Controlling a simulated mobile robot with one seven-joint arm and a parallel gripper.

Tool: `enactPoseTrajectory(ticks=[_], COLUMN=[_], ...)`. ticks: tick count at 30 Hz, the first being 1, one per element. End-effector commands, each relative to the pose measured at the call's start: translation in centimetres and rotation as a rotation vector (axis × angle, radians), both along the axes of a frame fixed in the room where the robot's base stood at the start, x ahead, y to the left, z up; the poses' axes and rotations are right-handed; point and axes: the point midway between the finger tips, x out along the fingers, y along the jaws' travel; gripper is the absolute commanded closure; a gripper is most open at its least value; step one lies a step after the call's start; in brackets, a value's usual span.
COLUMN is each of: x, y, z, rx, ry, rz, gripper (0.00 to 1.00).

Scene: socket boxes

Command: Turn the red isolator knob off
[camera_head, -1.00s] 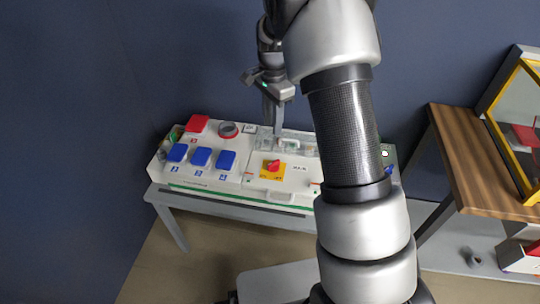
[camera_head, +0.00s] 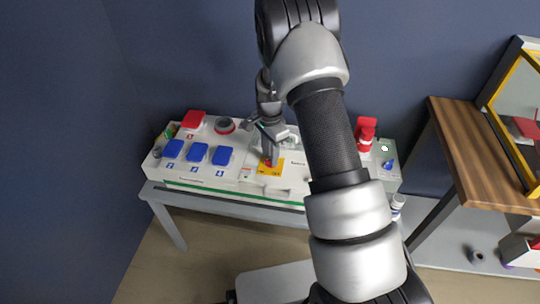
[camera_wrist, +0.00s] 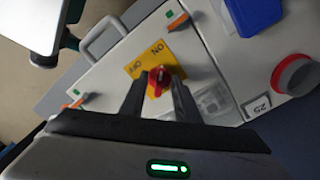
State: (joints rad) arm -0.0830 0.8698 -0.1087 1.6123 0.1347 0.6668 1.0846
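The red isolator knob (camera_wrist: 156,82) sits on a yellow plate (camera_wrist: 140,64) marked ON and OFF. In the wrist view it lies between the ends of my two fingers. My gripper (camera_wrist: 159,88) is open, one finger on each side of the knob; I cannot tell whether either finger touches it. In the head view my gripper (camera_head: 268,158) points down at the yellow plate (camera_head: 273,169) and covers most of the knob (camera_head: 267,163). The fingers hide part of the knob, so its exact angle is unclear.
The white socket panel (camera_head: 215,179) stands on a grey table (camera_head: 230,199). Blue covers (camera_head: 198,153), a red cover (camera_head: 193,119) and a grey-red round socket (camera_head: 225,125) are left of my gripper. A red connector (camera_head: 366,130) stands to the right. A wooden table (camera_head: 475,160) is farther right.

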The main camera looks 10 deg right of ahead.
Motion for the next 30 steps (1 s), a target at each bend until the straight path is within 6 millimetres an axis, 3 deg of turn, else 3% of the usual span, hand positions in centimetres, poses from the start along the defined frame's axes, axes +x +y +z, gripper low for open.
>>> enactPoseTrajectory(ticks=[8,14,30], x=[0.01,0.00,-0.05], y=[0.00,0.00,-0.03], z=[-0.21,-0.19,-0.17], rx=[0.000,0.000,0.000], ry=[0.000,0.000,-0.001], rz=[0.000,0.000,0.119], gripper=[0.71,1.00,1.00])
